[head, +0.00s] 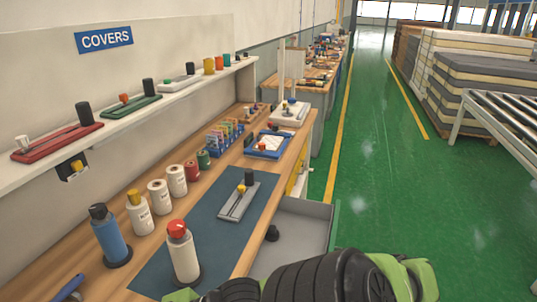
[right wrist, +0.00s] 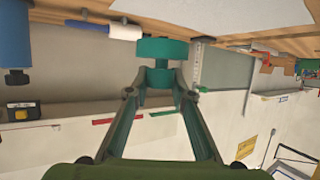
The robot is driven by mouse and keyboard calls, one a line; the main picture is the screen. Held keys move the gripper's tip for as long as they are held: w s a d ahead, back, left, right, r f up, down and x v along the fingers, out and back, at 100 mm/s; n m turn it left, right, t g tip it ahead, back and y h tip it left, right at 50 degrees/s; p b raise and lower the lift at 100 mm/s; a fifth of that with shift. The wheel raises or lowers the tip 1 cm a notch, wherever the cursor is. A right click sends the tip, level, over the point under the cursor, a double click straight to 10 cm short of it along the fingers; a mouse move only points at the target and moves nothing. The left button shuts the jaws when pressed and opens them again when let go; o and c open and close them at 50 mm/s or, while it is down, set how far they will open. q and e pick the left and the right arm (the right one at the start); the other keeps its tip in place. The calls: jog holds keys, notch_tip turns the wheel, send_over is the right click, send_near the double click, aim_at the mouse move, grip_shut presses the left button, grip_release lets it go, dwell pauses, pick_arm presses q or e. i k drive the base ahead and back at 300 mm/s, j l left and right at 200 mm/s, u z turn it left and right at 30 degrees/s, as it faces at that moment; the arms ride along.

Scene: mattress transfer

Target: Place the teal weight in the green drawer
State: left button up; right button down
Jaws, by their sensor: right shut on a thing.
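In the head view my right arm crosses the bottom edge, and the fingertips and weight are not visible there. A drawer with a grey inside and green front edge (head: 335,226) stands open at the bench's right side. A black knobbed object (head: 272,233) is at its left side, partly hidden by the bench. My left gripper is not in view.
A cream bottle with a red cap (head: 183,254) and a grey fixture (head: 240,200) are on the blue mat (head: 206,205). A blue bottle (head: 108,238) and several rolls line the bench. A shelf of covers (head: 57,145) runs above.

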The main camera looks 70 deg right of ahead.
aim_at(266, 272)
jog(key=k+l, duration=0.1)
jog(key=l, duration=0.3)
jog(key=l+u, duration=0.15)
jog(key=l, duration=0.25)
jog(key=k+l, duration=0.15)
jog(key=l, duration=0.25)
jog(key=k+l+u, duration=0.15)
jog(key=l, duration=0.6)
jog(key=k+l+u, duration=0.15)
jog(key=l, duration=0.2)
jog(key=k+l, duration=0.15)
jog(key=l, duration=0.25)
jog(key=k+l+u, duration=0.15)
jog(key=l, duration=0.2)
